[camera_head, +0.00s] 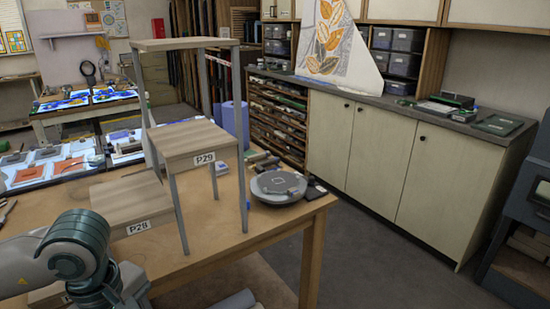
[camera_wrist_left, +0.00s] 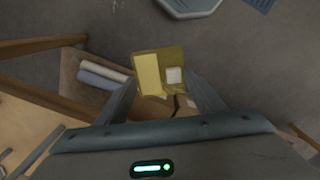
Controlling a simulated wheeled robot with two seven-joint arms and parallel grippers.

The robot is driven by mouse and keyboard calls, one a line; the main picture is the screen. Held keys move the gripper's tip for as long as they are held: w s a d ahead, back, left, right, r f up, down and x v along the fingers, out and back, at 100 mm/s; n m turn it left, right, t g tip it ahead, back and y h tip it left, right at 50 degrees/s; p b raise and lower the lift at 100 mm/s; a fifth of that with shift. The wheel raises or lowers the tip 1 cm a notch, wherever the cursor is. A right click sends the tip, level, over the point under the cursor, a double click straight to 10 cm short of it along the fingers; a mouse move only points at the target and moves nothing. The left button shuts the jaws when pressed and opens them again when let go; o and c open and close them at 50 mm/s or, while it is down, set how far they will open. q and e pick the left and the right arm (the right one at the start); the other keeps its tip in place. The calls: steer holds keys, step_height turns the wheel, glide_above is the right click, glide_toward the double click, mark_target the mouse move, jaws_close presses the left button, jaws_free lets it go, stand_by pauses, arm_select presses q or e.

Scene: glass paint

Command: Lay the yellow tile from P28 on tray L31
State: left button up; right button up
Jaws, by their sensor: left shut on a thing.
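My left gripper (camera_wrist_left: 162,82) is shut on the yellow tile (camera_wrist_left: 149,75). The tile is a flat yellow piece with a paler yellow rectangle and a small white square on its face. In the left wrist view it is held between the fingertips, above the floor area. In the head view my left arm is at the lower left and its fingers and the tile are hidden. The low wooden step P28 (camera_head: 128,196) stands on the table, and its visible top is bare. I cannot make out tray L31. My right gripper is not in view.
The taller step P29 (camera_head: 194,138) and a higher wooden shelf (camera_head: 185,44) rise beside P28 on thin metal legs. A round grey turntable (camera_head: 278,187) is near the right corner of the wooden table (camera_head: 225,226). A lit table with orange pieces (camera_head: 52,168) is at left.

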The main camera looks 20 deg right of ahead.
arm_select(q)
steer(key=s+a+f+m, duration=0.1)
steer(key=a+f+m, duration=0.3)
steer(key=f, duration=0.6)
steer(key=s+a+f+m, duration=0.2)
steer(key=a+f+m, duration=0.2)
steer(key=f, duration=0.5)
steer(key=shift+f+m, duration=0.35)
steer(key=shift+m, duration=0.35)
steer(key=shift+w+d, duration=0.1)
steer(key=shift+d, duration=0.05)
